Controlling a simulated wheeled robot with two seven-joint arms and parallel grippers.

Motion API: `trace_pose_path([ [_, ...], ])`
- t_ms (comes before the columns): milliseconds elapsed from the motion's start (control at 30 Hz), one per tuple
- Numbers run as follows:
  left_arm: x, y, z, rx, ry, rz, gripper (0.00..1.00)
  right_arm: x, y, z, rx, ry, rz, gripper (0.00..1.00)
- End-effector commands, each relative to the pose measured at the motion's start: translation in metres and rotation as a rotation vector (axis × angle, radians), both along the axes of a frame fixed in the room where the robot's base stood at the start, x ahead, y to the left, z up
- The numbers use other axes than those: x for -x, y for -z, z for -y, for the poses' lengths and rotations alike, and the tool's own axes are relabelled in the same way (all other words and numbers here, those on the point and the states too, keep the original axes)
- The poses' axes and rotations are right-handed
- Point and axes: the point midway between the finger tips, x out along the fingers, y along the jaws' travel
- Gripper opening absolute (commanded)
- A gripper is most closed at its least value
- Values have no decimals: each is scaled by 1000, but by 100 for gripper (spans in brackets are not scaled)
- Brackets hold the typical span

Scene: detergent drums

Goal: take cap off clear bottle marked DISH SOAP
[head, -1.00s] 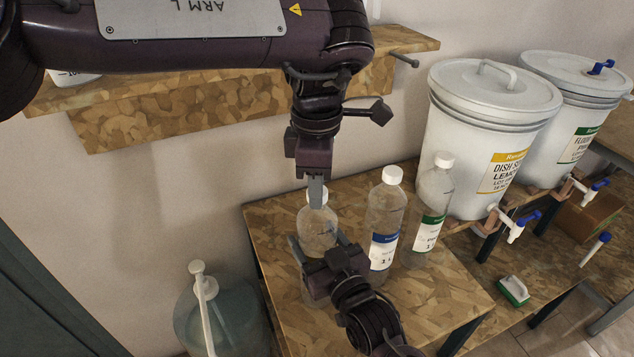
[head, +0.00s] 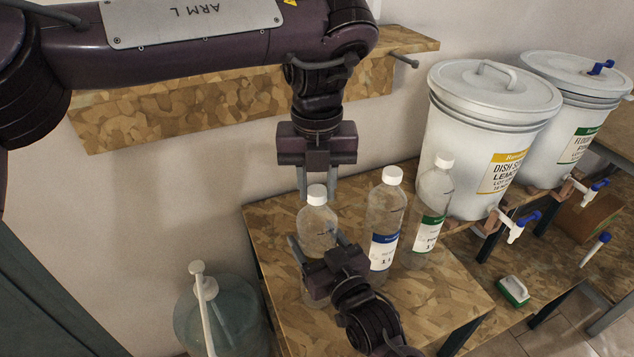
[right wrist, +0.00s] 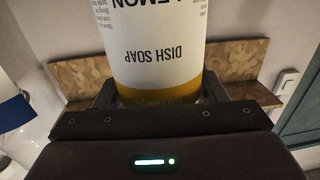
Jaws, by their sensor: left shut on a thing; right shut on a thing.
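The clear DISH SOAP bottle (head: 318,228) stands upright on the wooden table, its white cap (head: 316,194) on its neck. My left gripper (head: 318,192) points down from above, with one finger on either side of the cap, shut on it. My right gripper (head: 322,243) is shut around the bottle's body from the front. In the right wrist view the bottle's label (right wrist: 153,52) reads DISH SOAP upside down between the fingers. The bottle's lower part is hidden behind my right gripper in the head view.
Two capped bottles, one with a blue label (head: 384,222) and one with a green label (head: 430,215), stand close on the right. White drums (head: 470,150) with taps stand further right. A pump jug (head: 235,318) is at the lower left.

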Motion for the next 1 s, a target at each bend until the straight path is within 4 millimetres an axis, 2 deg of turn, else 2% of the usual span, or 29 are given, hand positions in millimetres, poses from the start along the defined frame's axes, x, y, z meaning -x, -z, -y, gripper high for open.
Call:
trace_pose_path([
  [100, -1, 0, 0, 0, 0, 2, 2, 0, 0, 0, 0, -1, 0, 1],
  [133, -1, 0, 0, 0, 0, 2, 32, 0, 0, 0, 0, -1, 0, 1],
  [300, -1, 0, 0, 0, 1, 2, 51, 0, 0, 0, 0, -1, 0, 1],
  [567, 0, -2, 0, 0, 2, 2, 51, 0, 0, 0, 0, -1, 0, 1],
  [833, -1, -35, 0, -2, 2, 5, 51, 0, 0, 0, 0, -1, -1, 1],
  [1000, 0, -45, 0, -1, 4, 3, 49, 0, 0, 0, 0, 0, 0, 1],
])
